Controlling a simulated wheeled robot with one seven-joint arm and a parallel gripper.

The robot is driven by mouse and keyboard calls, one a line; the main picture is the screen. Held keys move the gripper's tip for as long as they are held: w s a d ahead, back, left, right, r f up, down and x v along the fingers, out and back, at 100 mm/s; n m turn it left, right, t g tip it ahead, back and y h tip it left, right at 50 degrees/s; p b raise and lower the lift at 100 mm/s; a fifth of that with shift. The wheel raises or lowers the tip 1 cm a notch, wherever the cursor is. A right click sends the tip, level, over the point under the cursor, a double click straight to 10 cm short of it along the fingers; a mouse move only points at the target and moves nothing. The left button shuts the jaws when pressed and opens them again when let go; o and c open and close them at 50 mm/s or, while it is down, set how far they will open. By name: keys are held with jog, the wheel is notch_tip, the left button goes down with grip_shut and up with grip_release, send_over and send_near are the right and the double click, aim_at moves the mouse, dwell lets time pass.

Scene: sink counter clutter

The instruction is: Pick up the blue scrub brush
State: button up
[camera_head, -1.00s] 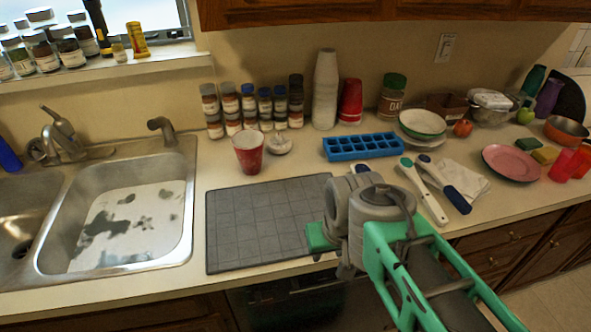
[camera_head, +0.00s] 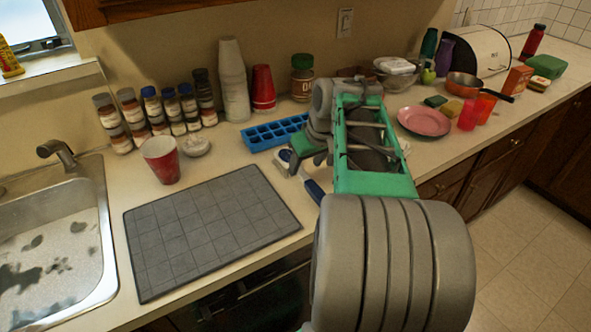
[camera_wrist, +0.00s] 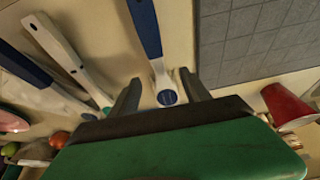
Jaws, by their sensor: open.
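A brush with a blue handle (camera_wrist: 146,25), a white neck and a round blue spot on its head lies on the counter just right of the mat. In the head view its blue handle (camera_head: 314,191) shows partly, below my arm. My gripper (camera_wrist: 161,80) is open, with one finger on each side of this brush's neck and head. I cannot tell how high the fingers are above the counter. A second blue-handled brush (camera_wrist: 22,65) and a white-handled one with a green end (camera_wrist: 60,45) lie to the left in the wrist view. My arm hides them in the head view.
The grey tiled mat (camera_head: 208,232) lies beside the brush. A red cup (camera_head: 161,160) and blue ice tray (camera_head: 272,133) stand behind. Spice jars, stacked cups and a pink plate (camera_head: 424,121) line the counter. The sink (camera_head: 55,240) is at left.

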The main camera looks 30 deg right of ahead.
aim_at(302, 174)
jog(key=x, duration=0.4)
jog(key=shift+s, duration=0.1)
jog(key=shift+c, duration=0.5)
grip_shut()
